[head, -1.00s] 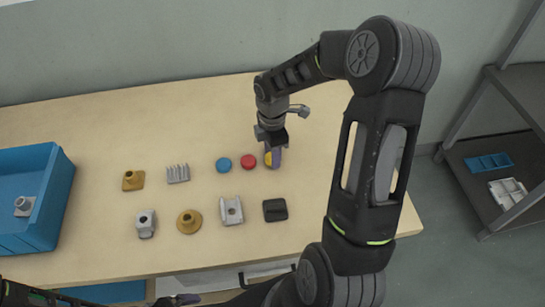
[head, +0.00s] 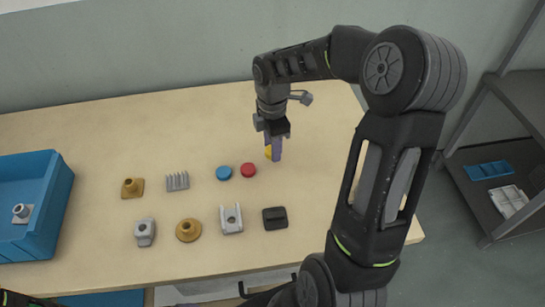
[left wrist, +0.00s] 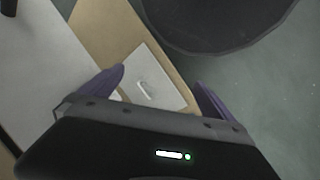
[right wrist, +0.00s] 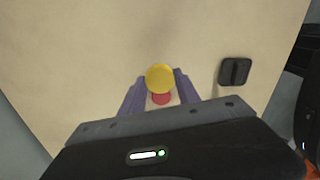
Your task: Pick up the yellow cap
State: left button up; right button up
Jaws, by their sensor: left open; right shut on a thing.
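The yellow cap (head: 268,152) is between the fingers of my right gripper (head: 276,156), partly hidden by them in the head view. In the right wrist view the round yellow cap (right wrist: 160,78) sits between the two purple fingertips, and the right gripper (right wrist: 158,82) is shut on it. It appears to be held a little above the table, close to the red cap (head: 248,170). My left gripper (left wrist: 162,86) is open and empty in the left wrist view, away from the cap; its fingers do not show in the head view.
A blue cap (head: 223,173) lies left of the red one. Grey, brown and black parts, such as the black block (head: 275,218), stand in rows on the table (head: 340,140). A blue bin (head: 55,205) is at the left. The table's back is clear.

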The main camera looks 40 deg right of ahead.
aim_at(268, 150)
notch_tip(268, 150, up, 4)
jog(key=shift+f, duration=0.25)
pick_arm(q)
jog(key=shift+f, duration=0.1)
dwell(1.7)
pick_arm(e)
jog(key=shift+w+a+m, duration=0.4)
jog(key=shift+a, duration=0.1)
jog(key=w+a+m, duration=0.4)
jog(key=a+m, duration=0.2)
jog(key=a, duration=0.2)
jog(key=w+a+f+m, duration=0.1)
jog(key=w+a+m, duration=0.3)
jog(key=a+m, duration=0.3)
jog(key=shift+w+a+f+m, duration=0.15)
jog(key=shift+a+f+m, duration=0.15)
jog(key=shift+a, duration=0.2)
pick_arm(q)
jog(key=shift+c, duration=0.4)
